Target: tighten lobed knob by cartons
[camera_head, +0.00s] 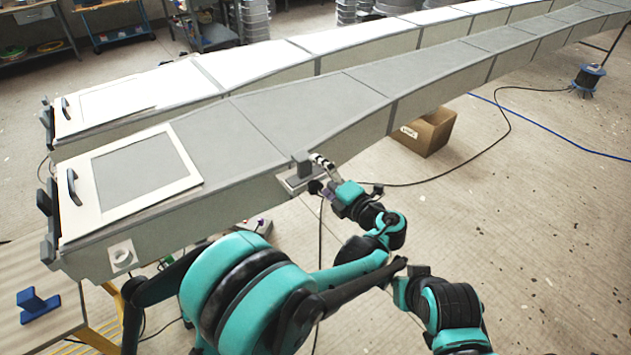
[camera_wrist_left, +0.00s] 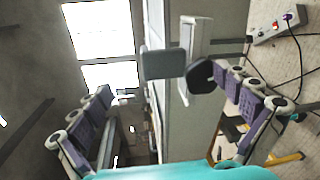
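A grey lobed knob (camera_head: 304,168) stands on a light plate (camera_head: 290,186) on the near side wall of the front mould, left of a cardboard carton (camera_head: 427,131). My left gripper (camera_head: 319,174) is close to the knob on its right side. In the left wrist view, the knob (camera_wrist_left: 163,63) shows as a rounded grey block in front of the pale plate (camera_wrist_left: 196,38). The two purple fingers of my left gripper (camera_wrist_left: 160,95) are wide apart with nothing held. The dark right fingertip is nearer to the knob than the left one. My right gripper is not seen.
A second long mould (camera_head: 270,62) lies behind the front one (camera_head: 330,100). A cable reel (camera_head: 588,80) stands at far right with cables on the floor. A grey control box (camera_wrist_left: 277,27) lies on the floor.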

